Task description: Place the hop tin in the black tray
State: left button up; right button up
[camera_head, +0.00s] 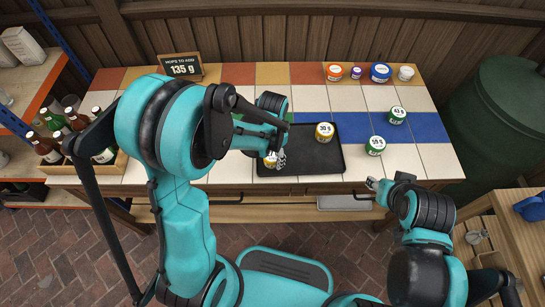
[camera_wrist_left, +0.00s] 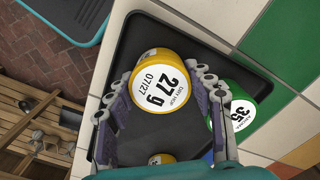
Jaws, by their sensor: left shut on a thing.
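The black tray (camera_head: 325,163) lies on the tiled table; it also fills much of the left wrist view (camera_wrist_left: 140,30). My left gripper (camera_head: 277,160) is over the tray's left part. In the left wrist view its fingers (camera_wrist_left: 160,92) are shut on a yellow hop tin marked 27 g (camera_wrist_left: 162,85). That tin shows partly in the head view (camera_head: 270,161). I cannot tell whether it touches the tray floor. A yellow 30 g tin (camera_head: 325,132) stands in the tray. A green 35 g tin (camera_wrist_left: 236,112) is close beside one finger. My right gripper (camera_head: 374,184) is at the table's front edge, its jaws unclear.
Green tins marked 55 g (camera_head: 375,146) and 43 g (camera_head: 397,115) stand right of the tray. Several tins, including a blue one (camera_head: 381,73), line the back. A sign (camera_head: 181,67) reads 135 g. A bottle crate (camera_head: 100,165) is at the left. The tray's front right is clear.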

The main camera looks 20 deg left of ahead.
pick_arm(q)
jog(key=shift+r, duration=0.1)
jog(key=shift+f, duration=0.2)
jog(key=o, duration=1.1)
jog(key=shift+o, duration=0.2)
jog(key=shift+r, duration=0.1)
